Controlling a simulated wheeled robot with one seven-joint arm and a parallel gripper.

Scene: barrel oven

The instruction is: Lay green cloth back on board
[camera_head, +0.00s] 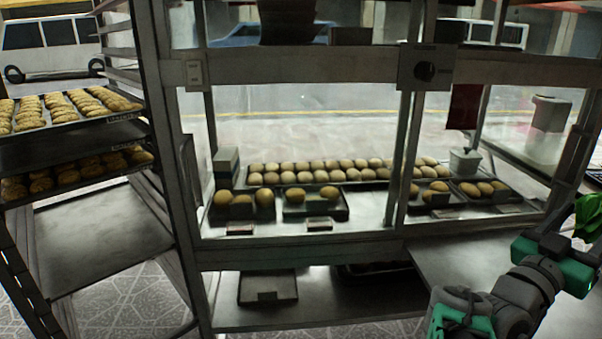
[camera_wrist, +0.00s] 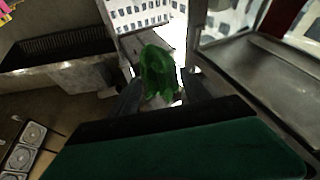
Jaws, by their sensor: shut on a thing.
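The green cloth (camera_wrist: 157,72) is bunched up between the two dark fingers of my gripper (camera_wrist: 158,92) in the wrist view. It also shows at the right edge of the head view (camera_head: 588,217), partly cut off by the frame. My gripper is shut on it and holds it raised beside the display case. I cannot make out the board in either view.
A glass display case (camera_head: 330,244) with trays of buns fills the middle of the head view. A rack with pastry trays (camera_head: 75,118) stands at the left. A bare metal counter (camera_head: 480,262) lies at the lower right, partly behind my arm.

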